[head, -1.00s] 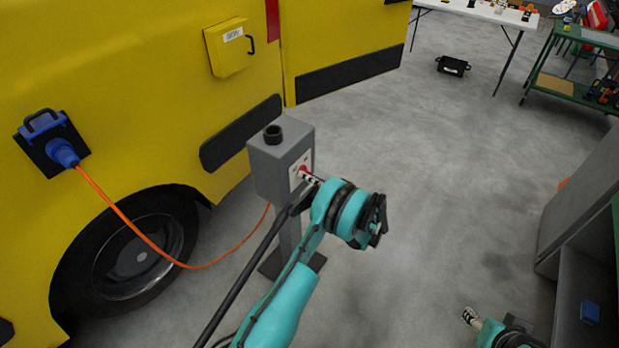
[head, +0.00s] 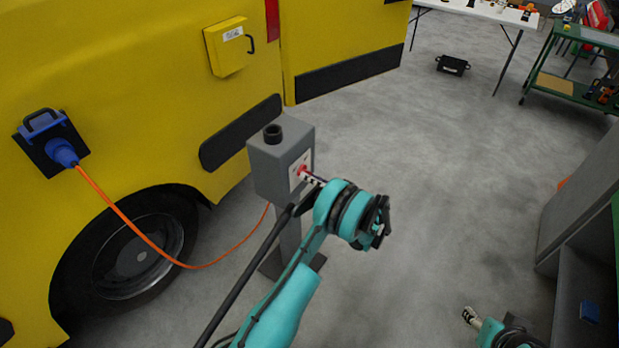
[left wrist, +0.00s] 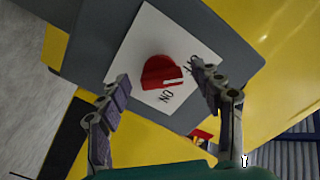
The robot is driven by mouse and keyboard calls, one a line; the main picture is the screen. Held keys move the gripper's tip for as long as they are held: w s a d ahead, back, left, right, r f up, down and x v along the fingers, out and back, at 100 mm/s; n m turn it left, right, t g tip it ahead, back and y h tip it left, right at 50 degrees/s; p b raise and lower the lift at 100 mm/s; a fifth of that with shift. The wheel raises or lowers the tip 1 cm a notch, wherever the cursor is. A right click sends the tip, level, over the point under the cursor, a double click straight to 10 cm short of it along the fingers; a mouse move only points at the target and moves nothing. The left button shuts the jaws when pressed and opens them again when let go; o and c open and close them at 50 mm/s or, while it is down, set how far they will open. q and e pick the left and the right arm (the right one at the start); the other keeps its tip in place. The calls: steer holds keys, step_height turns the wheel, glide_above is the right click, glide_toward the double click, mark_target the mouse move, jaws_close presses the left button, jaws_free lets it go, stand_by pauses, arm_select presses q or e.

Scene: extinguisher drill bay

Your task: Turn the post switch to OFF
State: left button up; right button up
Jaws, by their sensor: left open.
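The grey post switch box (head: 268,170) stands on a post beside the yellow vehicle. Its red knob (left wrist: 160,70) sits on a white plate (left wrist: 135,45) with ON and OFF lettering. The knob's white mark points right in the left wrist view, between the two words. My left gripper (head: 314,181) is in front of the plate. In the left wrist view its open fingers (left wrist: 161,76) lie on either side of the knob, with gaps showing. In the head view the gripper partly hides the knob. My right gripper (head: 470,316) is low at the right, far from the switch; its jaws are unclear.
The yellow vehicle (head: 130,60) is close behind and left of the post. An orange cable (head: 130,225) runs from a blue plug (head: 63,152) towards the post. A grey cabinet (head: 585,190) stands at the right. The floor between is clear.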

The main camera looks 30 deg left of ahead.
arm_select(q)
steer(key=d, duration=1.1)
steer(key=shift+s, duration=0.45)
steer(key=s+a+r+m+t+h, duration=0.1)
steer(key=s+r+m+h, duration=0.25)
steer(key=r, duration=0.35)
steer(key=s+a+r+m+t+h, duration=0.1)
steer(key=s+r+m+h, duration=0.15)
steer(key=r+h, duration=0.3)
steer(key=s+d+r+m+t+h, duration=0.1)
steer(key=s+d+h, duration=0.3)
steer(key=s, duration=0.6)
steer(key=s+d+m+t+h, duration=0.1)
steer(key=s+d+h, duration=0.4)
steer(key=s, duration=0.6)
steer(key=shift+s+d+r+t, duration=0.2)
steer(key=shift+d+r+t, duration=0.2)
steer(key=shift+d+t, duration=0.5)
